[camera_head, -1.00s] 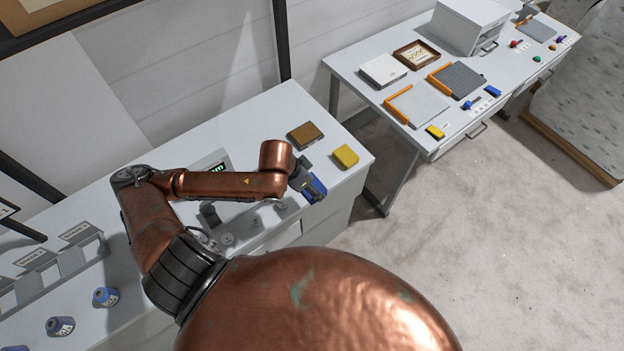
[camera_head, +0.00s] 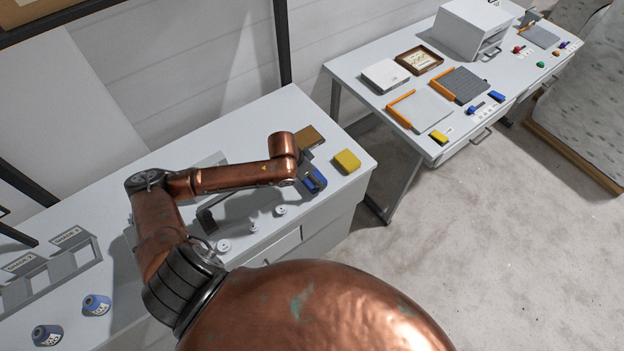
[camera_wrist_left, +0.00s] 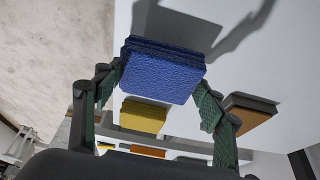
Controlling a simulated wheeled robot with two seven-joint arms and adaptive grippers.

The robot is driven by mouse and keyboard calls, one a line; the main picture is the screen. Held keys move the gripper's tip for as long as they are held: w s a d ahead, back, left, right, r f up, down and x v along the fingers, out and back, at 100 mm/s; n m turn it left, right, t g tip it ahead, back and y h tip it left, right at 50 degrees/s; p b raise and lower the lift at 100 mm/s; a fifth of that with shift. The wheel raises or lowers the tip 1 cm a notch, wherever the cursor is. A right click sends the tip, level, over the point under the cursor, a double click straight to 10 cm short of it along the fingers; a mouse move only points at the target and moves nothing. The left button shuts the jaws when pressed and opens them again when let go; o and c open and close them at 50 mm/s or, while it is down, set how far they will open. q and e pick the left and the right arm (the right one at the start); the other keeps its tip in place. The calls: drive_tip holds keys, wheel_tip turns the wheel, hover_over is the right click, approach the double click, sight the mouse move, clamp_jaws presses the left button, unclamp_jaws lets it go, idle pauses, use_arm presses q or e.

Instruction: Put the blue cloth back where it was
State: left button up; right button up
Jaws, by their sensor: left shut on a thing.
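The blue cloth (camera_head: 315,180) is a thick folded block over the right end of the near white counter. My left gripper (camera_wrist_left: 158,95) is shut on it, with one green-padded finger at each side in the left wrist view, where the cloth (camera_wrist_left: 160,75) fills the middle. A dark shadow falls on the counter close by; whether the cloth touches the counter I cannot tell. A yellow cloth (camera_head: 346,161) lies to its right, and a brown block (camera_head: 311,136) lies behind it, partly hidden by my wrist. My right gripper is out of view.
Small round weights (camera_head: 253,227) stand on the counter left of the blue cloth. Blue bottles (camera_head: 97,305) and a grey labelled rack (camera_head: 67,255) are farther left. A second white table (camera_head: 360,68) with trays stands across a floor gap.

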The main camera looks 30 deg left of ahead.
use_arm(q)
drive_tip(key=shift+f, duration=0.95)
drive_tip(key=o, duration=1)
drive_tip(key=shift+f, duration=0.1)
drive_tip(key=p+v, duration=0.1)
drive_tip(key=v, duration=1.1)
